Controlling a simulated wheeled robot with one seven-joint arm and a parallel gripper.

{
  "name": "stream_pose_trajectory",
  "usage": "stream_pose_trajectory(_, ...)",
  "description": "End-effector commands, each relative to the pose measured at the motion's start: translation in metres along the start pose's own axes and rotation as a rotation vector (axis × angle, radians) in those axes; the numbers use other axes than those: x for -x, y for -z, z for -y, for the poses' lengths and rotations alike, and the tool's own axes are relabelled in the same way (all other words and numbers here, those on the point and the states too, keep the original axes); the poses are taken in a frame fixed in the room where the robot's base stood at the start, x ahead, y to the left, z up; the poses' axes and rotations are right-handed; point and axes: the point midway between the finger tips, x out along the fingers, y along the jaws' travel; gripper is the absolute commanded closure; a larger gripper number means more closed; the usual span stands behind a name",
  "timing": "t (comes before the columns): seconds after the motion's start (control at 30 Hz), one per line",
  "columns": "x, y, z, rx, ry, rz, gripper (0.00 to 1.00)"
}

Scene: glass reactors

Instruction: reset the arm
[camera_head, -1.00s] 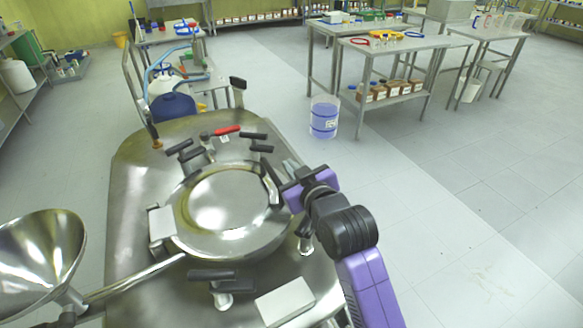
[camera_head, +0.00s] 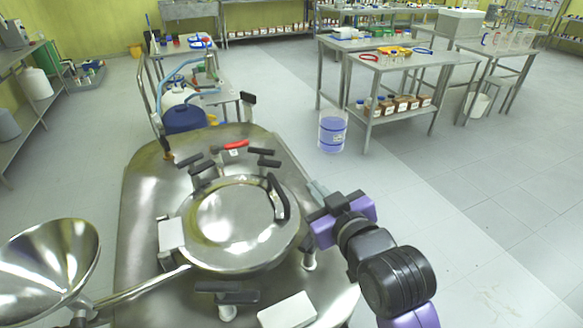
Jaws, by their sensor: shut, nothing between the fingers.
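My gripper (camera_head: 317,190) is at the right edge of the steel reactor top in the head view. Its fingers point up and left, toward the black handle (camera_head: 278,198) of the round lid, with a gap between them. The gripper is shut and holds nothing. My purple and black arm reaches in from the lower right. The round steel lid (camera_head: 235,225) lies down on the reactor top (camera_head: 145,205), ringed by several black clamp handles and one red handle (camera_head: 237,145).
A steel funnel (camera_head: 45,265) stands at the lower left. A clear bucket of blue liquid (camera_head: 332,132) stands on the floor beyond the reactor. Steel tables (camera_head: 410,62) with bottles are at the back right. The grey floor at right is clear.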

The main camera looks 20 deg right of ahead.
Motion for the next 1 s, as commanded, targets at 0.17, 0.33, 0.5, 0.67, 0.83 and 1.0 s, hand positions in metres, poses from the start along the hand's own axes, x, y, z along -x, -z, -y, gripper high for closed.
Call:
stream_pose_trajectory(0.17, 0.002, 0.001, 0.000, -0.004, 0.000, -0.002, 1.00)
stream_pose_trajectory(0.33, 0.003, 0.021, -0.005, -0.027, -0.018, -0.085, 1.00)
stream_pose_trajectory(0.5, 0.019, 0.044, -0.005, -0.058, -0.031, -0.232, 1.00)
stream_pose_trajectory(0.67, 0.046, 0.031, 0.003, -0.077, -0.024, -0.305, 1.00)
stream_pose_trajectory(0.83, 0.082, 0.002, 0.014, -0.097, -0.004, -0.343, 1.00)
stream_pose_trajectory(1.0, 0.128, -0.034, 0.025, -0.124, 0.022, -0.349, 1.00)
